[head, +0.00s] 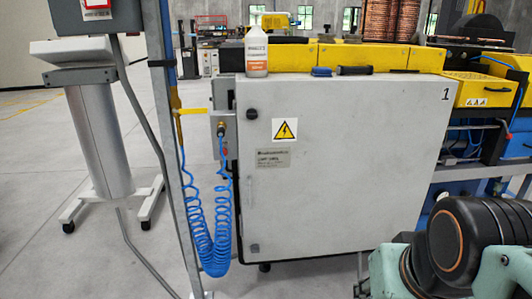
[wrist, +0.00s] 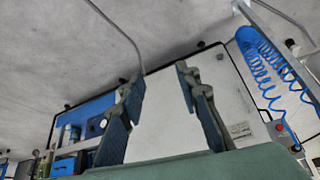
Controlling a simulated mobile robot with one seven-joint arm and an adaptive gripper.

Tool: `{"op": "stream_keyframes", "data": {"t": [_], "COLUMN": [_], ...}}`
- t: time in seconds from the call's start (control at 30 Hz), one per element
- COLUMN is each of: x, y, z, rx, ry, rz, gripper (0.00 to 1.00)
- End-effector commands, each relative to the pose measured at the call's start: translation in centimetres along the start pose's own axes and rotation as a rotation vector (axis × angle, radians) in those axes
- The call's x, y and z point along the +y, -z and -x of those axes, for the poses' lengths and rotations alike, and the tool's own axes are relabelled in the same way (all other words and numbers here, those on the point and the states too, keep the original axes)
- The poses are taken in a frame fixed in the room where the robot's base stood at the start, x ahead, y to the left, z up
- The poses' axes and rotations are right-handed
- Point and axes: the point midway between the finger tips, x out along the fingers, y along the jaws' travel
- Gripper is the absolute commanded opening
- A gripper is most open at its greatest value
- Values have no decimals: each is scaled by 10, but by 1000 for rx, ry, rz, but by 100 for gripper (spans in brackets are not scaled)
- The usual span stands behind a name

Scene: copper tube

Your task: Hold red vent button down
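A small red spot (head: 226,151), likely the red vent button, shows on the grey box (head: 217,125) at the left side of the white cabinet (head: 340,170) in the head view. In the wrist view a small red part (wrist: 280,127) shows at the right, near the blue coiled hose (wrist: 262,65). My gripper (wrist: 160,76) is open and empty in the wrist view, with the white cabinet behind its fingers. The red part lies to the right of the fingers, apart from them. The head view shows part of my arm at lower right, but not the gripper's fingers.
A grey upright post (head: 172,150) stands left of the box, with the blue coiled hose (head: 208,225) hanging beside it. A white bottle (head: 257,52) and hand tools (head: 340,71) rest on top of the cabinet.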

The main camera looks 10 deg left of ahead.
Motion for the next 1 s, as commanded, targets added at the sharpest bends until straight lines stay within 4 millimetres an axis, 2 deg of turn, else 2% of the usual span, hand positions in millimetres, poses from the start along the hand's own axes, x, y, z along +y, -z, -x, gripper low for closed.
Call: {"op": "stream_keyframes", "data": {"t": [0.03,0.27,1.0], "x": [0,0,0], "y": [0,0,0], "z": [0,0,0], "rx": [0,0,0], "ry": [0,0,0], "rz": [0,0,0], "gripper": [25,0,0]}}
